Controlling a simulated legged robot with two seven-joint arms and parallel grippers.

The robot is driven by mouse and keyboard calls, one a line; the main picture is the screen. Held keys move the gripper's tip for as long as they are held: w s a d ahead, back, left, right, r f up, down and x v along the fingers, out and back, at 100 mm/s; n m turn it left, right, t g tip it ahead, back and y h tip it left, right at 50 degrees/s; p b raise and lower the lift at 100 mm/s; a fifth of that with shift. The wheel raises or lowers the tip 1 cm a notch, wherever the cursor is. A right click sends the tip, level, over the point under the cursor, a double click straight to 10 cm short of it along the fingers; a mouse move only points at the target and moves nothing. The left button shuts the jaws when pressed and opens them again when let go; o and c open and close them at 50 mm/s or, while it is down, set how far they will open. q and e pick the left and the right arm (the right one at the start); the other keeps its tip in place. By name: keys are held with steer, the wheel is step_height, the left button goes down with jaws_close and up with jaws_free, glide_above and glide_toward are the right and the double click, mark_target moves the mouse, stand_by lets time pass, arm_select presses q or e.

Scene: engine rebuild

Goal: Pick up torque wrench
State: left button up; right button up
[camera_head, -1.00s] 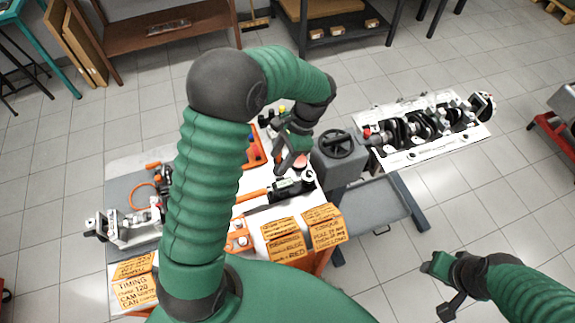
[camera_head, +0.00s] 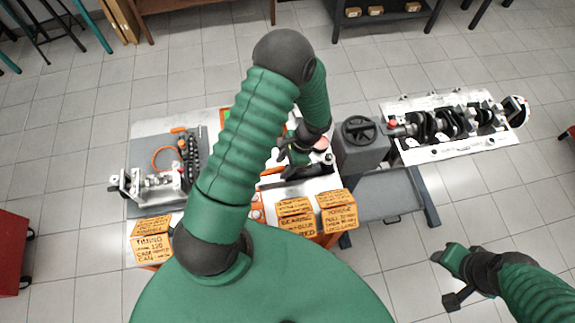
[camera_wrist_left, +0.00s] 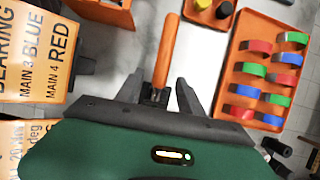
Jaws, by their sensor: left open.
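The torque wrench shows in the left wrist view as an orange handle (camera_wrist_left: 167,48) with a dark part near the hand, lying on the pale bench top. My left gripper (camera_wrist_left: 158,92) is open, with one finger on each side of the wrench; I cannot tell whether either touches it. In the head view, my left gripper (camera_head: 287,160) is low over the bench, and the arm hides most of the wrench. My right gripper (camera_head: 447,280) hangs over the floor at the lower right, away from the bench; its jaw opening is unclear.
An orange tray (camera_wrist_left: 238,62) holds several red, blue and green shells beside the wrench. Orange label boxes (camera_head: 338,212) line the bench's front edge. A grey vise-like block with a handwheel (camera_head: 360,130) stands right of the gripper. An engine block with crankshaft (camera_head: 455,125) lies farther right.

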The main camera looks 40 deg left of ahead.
arm_select(q)
steer(key=shift+s+a+f, duration=0.15)
steer(key=shift+f, duration=0.15)
steer(key=shift+w, duration=0.2)
steer(key=c, duration=0.4)
steer(key=shift+s, duration=0.1)
jaws_close()
stand_by(0.5)
